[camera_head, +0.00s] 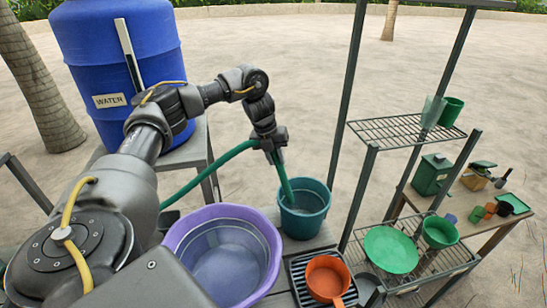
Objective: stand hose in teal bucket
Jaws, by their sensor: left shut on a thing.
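The teal bucket (306,225) stands upright on the grey table, right of a purple tub. The green hose (214,170) comes from behind my left arm, below the water barrel, and arcs up to my left gripper (273,152). My left gripper is shut on the hose above the bucket's back left rim. The hose's end part points down from the gripper into the bucket's mouth. Whether its tip touches the bottom is hard to tell. My right gripper is not in view.
The purple tub (264,231) sits close beside the bucket. A blue water barrel (90,45) stands at the back left. An orange pan (325,275) lies on a rack in front. A metal shelf (404,129) with green dishes stands to the right.

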